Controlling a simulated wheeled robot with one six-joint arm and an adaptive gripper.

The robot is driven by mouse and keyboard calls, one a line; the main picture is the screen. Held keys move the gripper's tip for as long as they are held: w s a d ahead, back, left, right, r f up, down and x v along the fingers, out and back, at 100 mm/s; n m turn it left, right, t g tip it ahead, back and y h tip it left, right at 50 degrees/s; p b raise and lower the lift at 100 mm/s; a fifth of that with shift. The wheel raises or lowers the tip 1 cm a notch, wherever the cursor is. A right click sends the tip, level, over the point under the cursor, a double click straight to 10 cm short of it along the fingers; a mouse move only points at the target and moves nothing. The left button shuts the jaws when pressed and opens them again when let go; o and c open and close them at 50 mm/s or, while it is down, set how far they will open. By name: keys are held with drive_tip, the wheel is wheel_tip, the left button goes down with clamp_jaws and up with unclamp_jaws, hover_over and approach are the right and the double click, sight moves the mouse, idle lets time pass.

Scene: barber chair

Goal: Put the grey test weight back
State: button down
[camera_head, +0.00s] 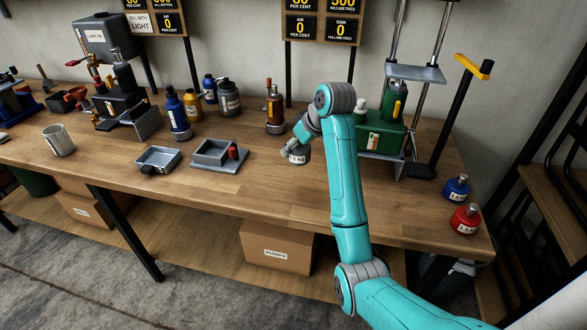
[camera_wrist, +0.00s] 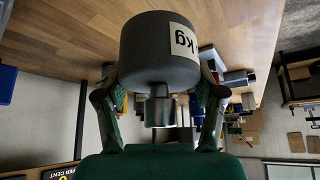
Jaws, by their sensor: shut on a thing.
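The grey test weight (camera_head: 298,155) has a white label; its "kg" lettering shows in the wrist view (camera_wrist: 158,50). My gripper (camera_head: 296,144) is shut on the narrow neck and top of the weight, with one finger on each side in the wrist view (camera_wrist: 158,100). The weight is over the middle of the wooden bench (camera_head: 245,190); I cannot tell whether it touches the top. A blue weight (camera_head: 457,188) and a red weight (camera_head: 466,218) stand at the bench's right end.
A green pump unit (camera_head: 380,137) on a metal stand is just right of my arm. Grey trays (camera_head: 158,160) (camera_head: 236,165) lie to the left. The bench front between the trays and my arm is clear.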

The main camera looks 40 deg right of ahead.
drive_tip(key=shift+w+f, duration=0.1)
drive_tip(key=shift+f, duration=4.65)
drive_tip(key=shift+c, duration=0.6)
unclamp_jaws()
drive_tip(key=shift+f, duration=0.2)
drive_tip(key=shift+r, duration=0.1)
